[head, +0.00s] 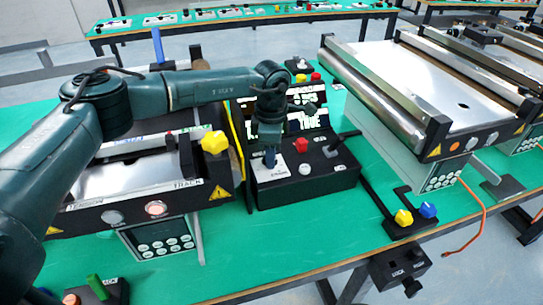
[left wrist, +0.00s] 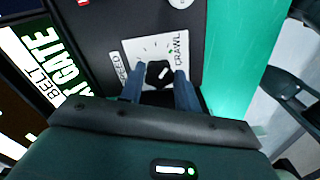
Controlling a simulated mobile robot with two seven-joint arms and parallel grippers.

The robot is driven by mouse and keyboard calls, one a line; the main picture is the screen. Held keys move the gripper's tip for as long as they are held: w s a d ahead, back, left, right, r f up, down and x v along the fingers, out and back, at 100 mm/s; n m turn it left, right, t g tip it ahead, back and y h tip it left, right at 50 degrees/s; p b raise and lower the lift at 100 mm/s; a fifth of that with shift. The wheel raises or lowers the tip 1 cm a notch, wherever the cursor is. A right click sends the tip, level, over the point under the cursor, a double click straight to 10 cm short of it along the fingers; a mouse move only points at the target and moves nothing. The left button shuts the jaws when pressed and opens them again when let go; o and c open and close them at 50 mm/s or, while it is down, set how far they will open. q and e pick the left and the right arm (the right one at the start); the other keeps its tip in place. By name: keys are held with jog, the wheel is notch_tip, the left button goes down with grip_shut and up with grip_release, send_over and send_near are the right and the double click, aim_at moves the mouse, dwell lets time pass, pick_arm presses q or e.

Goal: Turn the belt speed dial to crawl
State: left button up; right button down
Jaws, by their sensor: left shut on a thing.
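The speed dial (left wrist: 158,73) is a small black knob on a white plate (left wrist: 140,48) marked SPEED and CRAWL in the left wrist view. The plate is on top of a black control box (head: 318,184), near its left end. My left gripper (head: 270,160) reaches down onto that plate from above. In the left wrist view its two blue-grey fingers (left wrist: 158,80) stand on either side of the dial, shut on it. In the head view the gripper hides the dial. Which mark the dial points at is too small to tell. My right gripper is not in view.
The same box carries a red button (head: 301,146), a white button (head: 305,169) and a lever (head: 336,148). A lettered display (head: 310,122) stands behind. Mini conveyors flank it; a yellow knob (head: 214,142) is close left. Green table (head: 330,230) is clear in front.

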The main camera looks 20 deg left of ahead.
pick_arm(q)
jog(key=shift+m, duration=0.4)
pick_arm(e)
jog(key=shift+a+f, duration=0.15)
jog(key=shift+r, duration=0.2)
pick_arm(q)
jog(key=o, duration=0.7)
jog(key=shift+c, duration=0.2)
jog(key=o, duration=0.3)
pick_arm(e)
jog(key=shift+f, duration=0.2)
pick_arm(q)
notch_tip(320, 180, up, 13)
jog(key=b, duration=0.1)
jog(key=shift+b, duration=0.4)
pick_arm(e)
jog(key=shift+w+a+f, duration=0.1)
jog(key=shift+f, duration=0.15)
pick_arm(q)
jog(key=shift+s, duration=0.1)
